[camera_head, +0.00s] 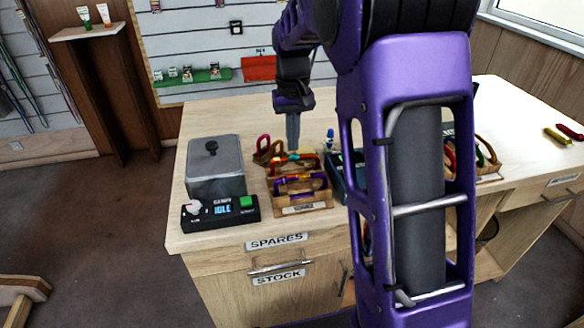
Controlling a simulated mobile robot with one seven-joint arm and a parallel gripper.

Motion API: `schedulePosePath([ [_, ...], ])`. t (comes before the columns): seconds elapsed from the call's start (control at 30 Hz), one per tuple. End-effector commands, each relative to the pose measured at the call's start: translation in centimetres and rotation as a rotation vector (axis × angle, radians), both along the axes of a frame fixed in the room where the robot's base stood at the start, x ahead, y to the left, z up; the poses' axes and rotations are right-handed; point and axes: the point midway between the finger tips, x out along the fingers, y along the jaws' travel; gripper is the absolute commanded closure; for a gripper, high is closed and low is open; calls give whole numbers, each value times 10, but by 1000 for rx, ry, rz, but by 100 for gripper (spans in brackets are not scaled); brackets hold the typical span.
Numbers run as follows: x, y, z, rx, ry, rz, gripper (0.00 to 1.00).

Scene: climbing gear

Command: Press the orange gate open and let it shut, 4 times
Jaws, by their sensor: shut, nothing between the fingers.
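A wooden rack (306,208) on the table holds several carabiners in red, orange, yellow and purple. An orange-red carabiner part (307,164), which may be the orange gate, lies toward the back of the rack; it is too small to tell whether it is open or shut. My gripper (293,145) points straight down with its fingers shut and empty. Its tips appear just above or at the back of the rack, close to the orange-red part. I cannot tell whether they touch it.
A grey lidded box (215,165) and a black device with a green button (220,212) stand left of the rack.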

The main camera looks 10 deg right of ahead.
Motion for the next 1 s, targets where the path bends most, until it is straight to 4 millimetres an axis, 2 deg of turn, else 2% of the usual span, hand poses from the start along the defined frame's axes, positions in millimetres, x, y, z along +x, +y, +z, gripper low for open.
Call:
schedulePosePath([
  [1.0,-1,0,-28,0,3,0,100],
])
